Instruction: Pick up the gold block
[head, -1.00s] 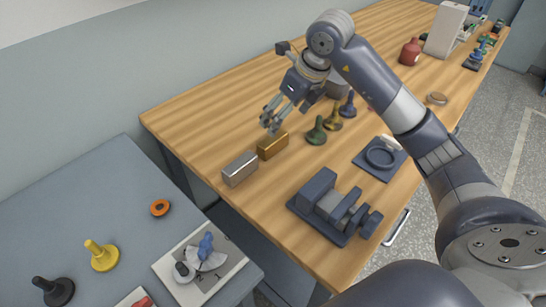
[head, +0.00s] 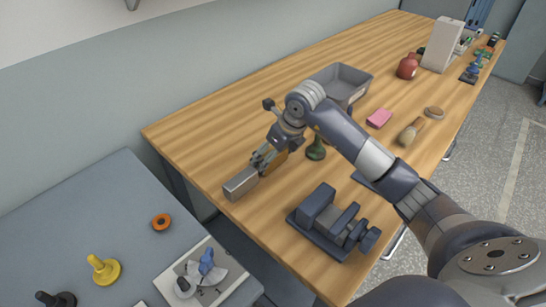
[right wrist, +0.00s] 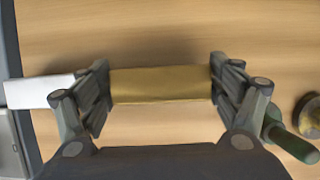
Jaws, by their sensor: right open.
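The gold block (right wrist: 160,84) lies on the wooden table, and in the right wrist view it sits between the two fingers of my right gripper (right wrist: 160,88). The fingers stand at its two ends, very close to it. In the head view my right gripper (head: 265,158) is down at table height and hides most of the gold block (head: 280,160). A silver block (head: 241,183) lies just left of it and also shows in the right wrist view (right wrist: 38,92), close to the left finger. My left gripper is not in view.
A green pawn-like piece (head: 316,150) stands right of the gripper, and shows in the right wrist view (right wrist: 290,140). A dark vise (head: 330,222) is nearer the front edge. A grey bin (head: 340,80) and a pink block (head: 379,118) are farther back.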

